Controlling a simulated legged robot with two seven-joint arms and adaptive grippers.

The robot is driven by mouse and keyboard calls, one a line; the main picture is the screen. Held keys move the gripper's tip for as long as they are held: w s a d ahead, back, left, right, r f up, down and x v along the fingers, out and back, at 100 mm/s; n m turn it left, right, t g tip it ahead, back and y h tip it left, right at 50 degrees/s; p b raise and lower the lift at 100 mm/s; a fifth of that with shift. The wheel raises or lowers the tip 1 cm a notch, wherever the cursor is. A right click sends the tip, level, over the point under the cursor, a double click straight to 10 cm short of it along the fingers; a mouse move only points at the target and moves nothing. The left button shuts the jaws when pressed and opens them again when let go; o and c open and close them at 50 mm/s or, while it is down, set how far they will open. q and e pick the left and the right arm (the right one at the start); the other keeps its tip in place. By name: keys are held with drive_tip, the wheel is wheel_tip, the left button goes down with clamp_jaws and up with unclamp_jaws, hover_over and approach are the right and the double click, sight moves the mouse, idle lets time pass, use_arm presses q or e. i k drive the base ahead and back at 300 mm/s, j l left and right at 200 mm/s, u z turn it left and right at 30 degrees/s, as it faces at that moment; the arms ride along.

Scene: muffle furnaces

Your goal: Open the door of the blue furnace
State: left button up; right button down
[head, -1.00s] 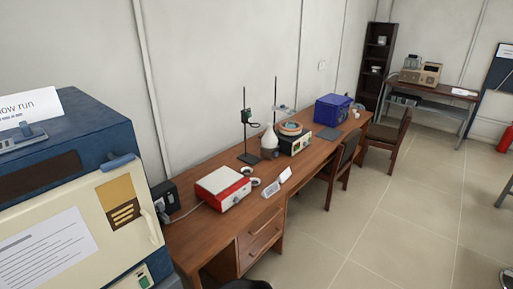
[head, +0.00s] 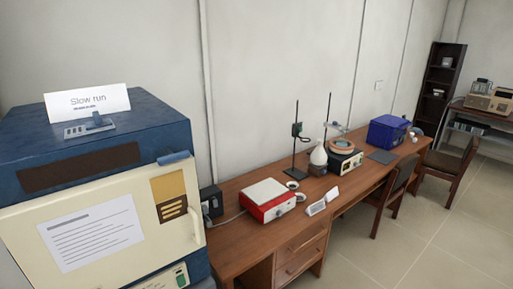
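The blue furnace (head: 165,112) stands at the left of the head view, with a dark blue body and a cream door (head: 150,232) on its front. The door looks shut. A white paper sheet (head: 92,232) and a yellow label with a dark vent-like mark are on the door. A pale vertical handle (head: 195,224) is at the door's right edge. A blue piece (head: 173,158) sits at the door's top right corner. A white card reading "Slow run" (head: 88,101) stands on the furnace top. Neither gripper is in view.
A wooden desk (head: 236,233) runs along the wall to the right of the furnace. It carries a red and white device (head: 267,198), lab stands, a flask (head: 318,155) and a blue box (head: 388,132). Chairs (head: 396,190) stand at its front. The tiled floor (head: 400,250) at right is clear.

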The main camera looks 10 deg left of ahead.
sight(113, 232)
drive_tip(key=u, duration=1.6)
